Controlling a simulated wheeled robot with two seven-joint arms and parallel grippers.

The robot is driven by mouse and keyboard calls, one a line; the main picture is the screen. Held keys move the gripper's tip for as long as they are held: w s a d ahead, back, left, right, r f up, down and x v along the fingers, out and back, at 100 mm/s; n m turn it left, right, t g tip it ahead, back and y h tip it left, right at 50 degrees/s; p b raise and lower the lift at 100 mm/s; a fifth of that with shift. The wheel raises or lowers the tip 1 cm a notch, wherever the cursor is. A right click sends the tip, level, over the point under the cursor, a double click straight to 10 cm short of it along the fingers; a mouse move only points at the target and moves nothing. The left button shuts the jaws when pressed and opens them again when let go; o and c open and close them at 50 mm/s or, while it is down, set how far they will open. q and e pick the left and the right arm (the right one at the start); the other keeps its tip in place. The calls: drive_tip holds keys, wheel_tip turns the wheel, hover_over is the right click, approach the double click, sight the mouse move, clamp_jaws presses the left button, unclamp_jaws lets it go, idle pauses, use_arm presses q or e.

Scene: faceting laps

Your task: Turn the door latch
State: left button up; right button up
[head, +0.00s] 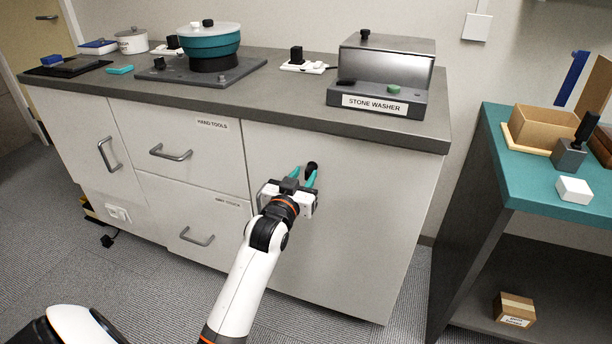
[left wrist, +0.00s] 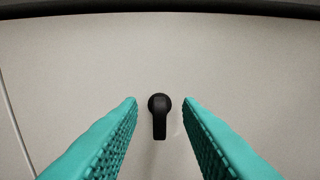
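The black door latch (left wrist: 160,117) is on the pale cabinet door (head: 345,200) below the stone washer. In the left wrist view its round hub is at the top and its short lever points straight down. In the head view the latch (head: 311,167) shows only in part, behind my gripper. My left gripper (head: 304,177) is in front of the door, with its teal fingers open on either side of the latch. In the left wrist view the fingers (left wrist: 160,103) show a gap to the latch on both sides. The cabinet door is shut. My right gripper is not in view.
The stone washer (head: 383,75) stands on the grey counter (head: 300,95) above the door. Drawers with bar handles (head: 170,153) lie to the left. A teal-topped bench (head: 540,190) with boxes stands to the right, across a floor gap.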

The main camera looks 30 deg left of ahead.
use_arm(q)
drive_tip(key=shift+x, duration=1.05)
drive_tip(key=shift+c, duration=0.2)
clamp_jaws()
